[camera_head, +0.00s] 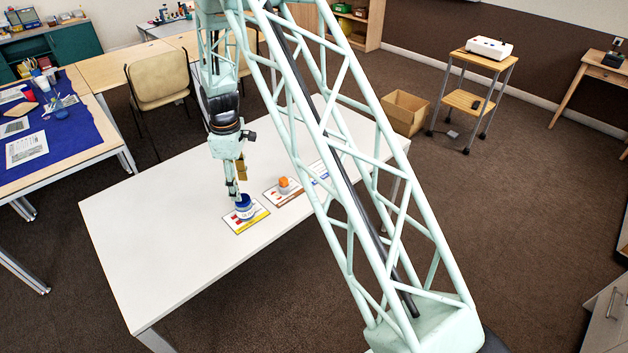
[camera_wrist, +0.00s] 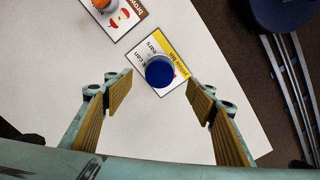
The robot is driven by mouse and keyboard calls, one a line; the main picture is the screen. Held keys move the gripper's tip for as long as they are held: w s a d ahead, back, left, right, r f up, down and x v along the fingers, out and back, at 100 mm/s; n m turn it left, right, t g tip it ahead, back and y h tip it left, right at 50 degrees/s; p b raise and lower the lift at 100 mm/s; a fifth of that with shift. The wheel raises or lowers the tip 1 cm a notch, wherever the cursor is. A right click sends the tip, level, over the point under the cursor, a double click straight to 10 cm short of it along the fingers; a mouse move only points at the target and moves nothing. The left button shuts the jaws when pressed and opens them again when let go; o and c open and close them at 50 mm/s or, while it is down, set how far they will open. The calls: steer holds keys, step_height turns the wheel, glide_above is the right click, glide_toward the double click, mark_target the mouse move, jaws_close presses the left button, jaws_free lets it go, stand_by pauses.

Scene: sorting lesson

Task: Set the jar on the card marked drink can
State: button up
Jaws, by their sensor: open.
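The jar (camera_head: 244,210) has a blue lid and stands upright on the yellow-edged card (camera_head: 239,228) on the white table. In the wrist view the jar's round lid (camera_wrist: 160,72) covers part of this card (camera_wrist: 179,46), whose visible print includes "can" and "yellow bin". My gripper (camera_wrist: 160,97) is open and empty, its two padded fingers spread wide to either side of the lid with clear gaps. In the head view my gripper (camera_head: 236,187) is just above and behind the jar, pointing down.
A brown-edged card (camera_head: 283,197) with an orange block (camera_head: 284,185) on it lies beside the jar's card. A blue-marked card (camera_head: 319,172) lies farther right, partly behind my arm. The table's (camera_head: 160,250) left part is clear. A chair (camera_head: 158,80) stands behind the table.

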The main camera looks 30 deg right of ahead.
steer(key=s+r+m+t, duration=0.1)
steer(key=s+r+m, duration=0.1)
steer(key=s+r, duration=0.65)
steer(key=s+r+m, duration=0.1)
steer(key=s+r, duration=0.3)
steer(key=r, duration=1)
steer(key=s+r+m+t, duration=0.1)
steer(key=s+r+m, duration=0.1)
steer(key=s+r, duration=0.65)
steer(key=s+r+m, duration=0.3)
steer(key=s+r, duration=0.9)
steer(key=s, duration=0.1)
steer(key=s+r+m+t, duration=0.1)
steer(key=s+m, duration=0.2)
steer(key=s, duration=1.7)
steer(key=shift+s+t, duration=0.15)
steer(key=shift+t, duration=0.25)
steer(key=shift+s+r, duration=0.1)
steer(key=shift+s, duration=0.05)
